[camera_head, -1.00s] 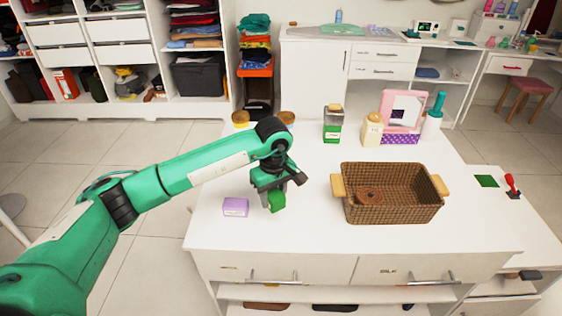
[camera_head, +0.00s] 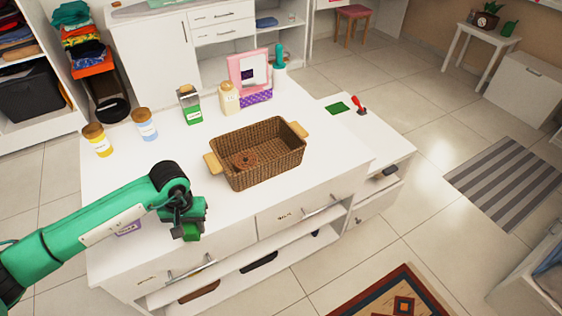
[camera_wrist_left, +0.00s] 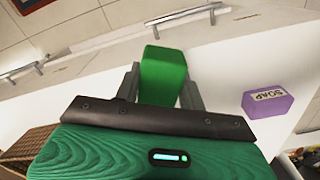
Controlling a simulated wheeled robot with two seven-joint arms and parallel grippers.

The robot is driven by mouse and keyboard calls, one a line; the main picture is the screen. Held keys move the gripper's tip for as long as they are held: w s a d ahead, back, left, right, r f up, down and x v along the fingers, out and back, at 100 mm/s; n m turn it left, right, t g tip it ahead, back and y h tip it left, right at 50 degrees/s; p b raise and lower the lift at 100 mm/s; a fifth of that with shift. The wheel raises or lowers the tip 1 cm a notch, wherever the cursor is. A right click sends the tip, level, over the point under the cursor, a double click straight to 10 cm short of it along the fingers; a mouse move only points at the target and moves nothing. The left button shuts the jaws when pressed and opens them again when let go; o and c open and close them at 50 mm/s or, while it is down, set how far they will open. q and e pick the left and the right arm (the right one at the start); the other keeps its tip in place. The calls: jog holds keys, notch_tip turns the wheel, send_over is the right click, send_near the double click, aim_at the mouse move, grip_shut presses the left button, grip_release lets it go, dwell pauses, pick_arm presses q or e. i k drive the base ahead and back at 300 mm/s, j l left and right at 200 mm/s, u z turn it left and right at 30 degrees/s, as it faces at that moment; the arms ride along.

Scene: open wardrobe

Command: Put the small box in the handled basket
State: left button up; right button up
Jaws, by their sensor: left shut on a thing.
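A small green box (camera_wrist_left: 163,75) sits between the two fingers of my left gripper (camera_wrist_left: 160,90) in the left wrist view. My left gripper (camera_head: 187,226) is shut on it, and the head view shows it at the front left of the white table, left of and nearer than the basket. The brown woven handled basket (camera_head: 228,176) stands on the table with a wooden handle at each end. The basket's edge also shows at the lower left of the wrist view (camera_wrist_left: 22,158). My right gripper is not in view.
A purple soap box (camera_wrist_left: 267,103) lies on the table, partly hidden by my arm in the head view. Jars (camera_head: 147,126), a green-labelled container (camera_head: 190,106), a cream bottle (camera_head: 229,98) and a pink-framed mirror (camera_head: 249,72) stand behind the basket. The table between gripper and basket is clear.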

aim_at(274, 156)
jog(key=l+z, duration=0.1)
jog(key=z, duration=1.45)
jog(key=i+z, duration=0.2)
jog(key=i, duration=1.15)
jog(key=i+u, duration=0.15)
jog(key=i, duration=0.5)
jog(key=i+l+u, duration=0.15)
jog(key=i, duration=0.5)
jog(key=u, duration=2.55)
jog(key=k+l, duration=0.05)
jog(key=l, duration=0.05)
